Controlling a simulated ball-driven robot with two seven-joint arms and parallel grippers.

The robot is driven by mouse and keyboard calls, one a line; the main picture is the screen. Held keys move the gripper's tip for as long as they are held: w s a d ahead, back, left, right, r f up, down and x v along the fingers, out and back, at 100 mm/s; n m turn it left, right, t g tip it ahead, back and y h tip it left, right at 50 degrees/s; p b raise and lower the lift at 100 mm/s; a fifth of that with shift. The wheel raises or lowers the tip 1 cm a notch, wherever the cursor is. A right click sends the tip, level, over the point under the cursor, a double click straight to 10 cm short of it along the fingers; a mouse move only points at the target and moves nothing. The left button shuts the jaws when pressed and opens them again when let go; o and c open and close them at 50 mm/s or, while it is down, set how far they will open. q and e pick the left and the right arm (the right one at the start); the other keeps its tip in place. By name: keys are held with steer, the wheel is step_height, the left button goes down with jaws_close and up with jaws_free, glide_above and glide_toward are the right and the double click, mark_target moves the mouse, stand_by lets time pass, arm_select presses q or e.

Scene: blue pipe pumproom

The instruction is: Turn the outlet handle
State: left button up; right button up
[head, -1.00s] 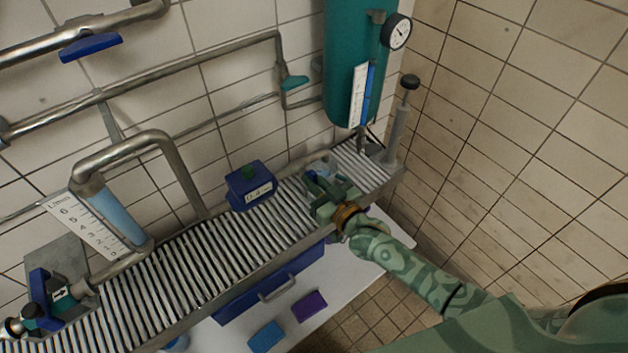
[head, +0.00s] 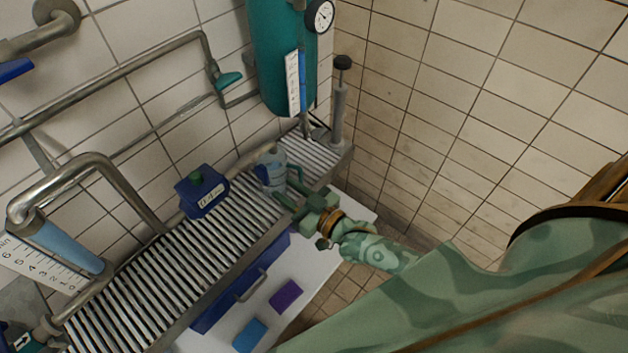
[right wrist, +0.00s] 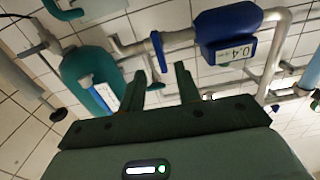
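A short grey valve fitting with a dark blue handle (head: 262,174) stands at the back edge of the slatted rack; no label shows that it is the outlet handle. My right gripper (head: 281,184) is open and empty, its two green fingers pointing at this fitting from the front right. Whether they touch it I cannot tell. My left gripper is not in view.
A blue box meter (head: 202,190) stands left of the fitting. A teal tank (head: 281,60) with a gauge (head: 320,16) and a grey hand pump (head: 339,100) stand behind right. A teal-handled valve (head: 229,80) is on the wall pipe. The slatted rack (head: 190,270) is mostly bare.

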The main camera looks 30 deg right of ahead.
steer(key=v, duration=0.8)
steer(key=shift+s, duration=0.25)
steer(key=shift+d, duration=0.1)
steer(key=s+d+f+g+h, duration=0.25)
steer(key=s+f, duration=0.25)
steer(key=f, duration=0.4)
steer(key=s+d+f+g+h, duration=0.1)
steer(key=s+d+f+g, duration=0.25)
steer(key=f, duration=0.55)
steer(key=s+d+f+g+h, duration=0.1)
steer(key=s+d+f+g, duration=0.1)
steer(key=s+f+g, duration=0.5)
steer(key=s+a+f+g+h+b, duration=0.1)
steer(key=s+a+f, duration=0.1)
steer(key=s+f, duration=0.4)
steer(key=s+a+f+g+b, duration=0.1)
steer(key=s+f+g, duration=0.1)
steer(key=s+f, duration=0.5)
steer(key=shift+s+a+h+b, duration=0.3)
steer(key=shift+s+a+h, duration=0.1)
steer(key=shift+s, duration=2.6)
